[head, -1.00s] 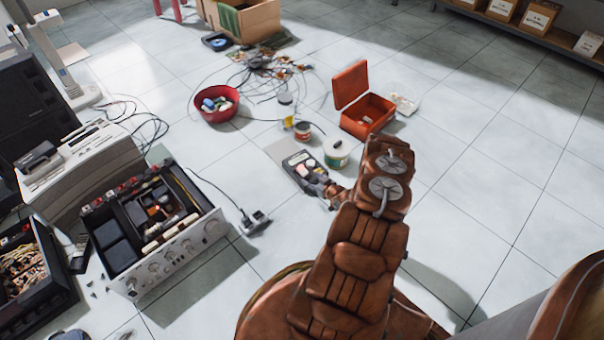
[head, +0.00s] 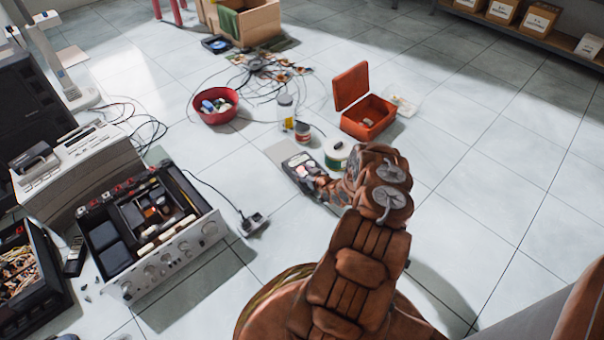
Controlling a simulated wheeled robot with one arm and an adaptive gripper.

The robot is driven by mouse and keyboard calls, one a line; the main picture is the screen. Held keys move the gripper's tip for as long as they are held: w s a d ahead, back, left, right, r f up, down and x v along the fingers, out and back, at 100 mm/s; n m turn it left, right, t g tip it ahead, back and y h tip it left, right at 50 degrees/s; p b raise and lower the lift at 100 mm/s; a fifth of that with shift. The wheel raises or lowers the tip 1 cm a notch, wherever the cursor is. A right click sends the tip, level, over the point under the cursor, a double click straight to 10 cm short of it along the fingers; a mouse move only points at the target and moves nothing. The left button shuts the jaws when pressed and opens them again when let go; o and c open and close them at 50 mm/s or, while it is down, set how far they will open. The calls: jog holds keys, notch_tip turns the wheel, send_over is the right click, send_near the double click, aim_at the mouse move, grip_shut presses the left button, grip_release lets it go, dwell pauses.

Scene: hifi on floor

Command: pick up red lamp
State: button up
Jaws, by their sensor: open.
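I cannot make out a red lamp for certain. A dark flat device (head: 300,167) with pinkish and pale parts on it lies on a grey mat at the middle of the floor. My gripper (head: 322,186) is open, low over the near right edge of this device. My brown arm hides part of the gripper and the floor behind it, and I cannot tell whether the fingers touch anything.
A red bowl (head: 232,112) of small items, a clear jar (head: 286,113), a white-green spool (head: 338,152) and an open red box (head: 366,118) stand beyond. An opened amplifier (head: 172,262) is at the left. Floor at right is clear.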

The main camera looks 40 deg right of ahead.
jog(key=shift+c, duration=0.4)
jog(key=c, duration=1)
jog(key=shift+r, duration=0.1)
jog(key=shift+c, duration=0.2)
